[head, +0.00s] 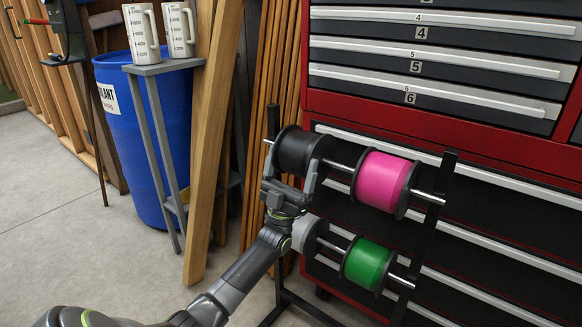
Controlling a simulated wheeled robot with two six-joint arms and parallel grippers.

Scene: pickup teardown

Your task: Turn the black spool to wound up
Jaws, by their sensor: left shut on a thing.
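The black spool (299,150) sits on the upper metal rod at the left end of a dark spool rack (427,225). My left gripper (290,184) reaches up from below and is shut on the black spool, its fingers on the spool's lower side and right flange. The fingers and wrist hide part of the spool. My right gripper is not in view.
A pink spool (381,181) shares the upper rod. A green spool (366,262) and a pale spool (305,234) are on the lower rod. A red tool chest (450,137) stands close behind. A blue barrel (160,150), a stool with two measuring jugs and leaning boards are at left.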

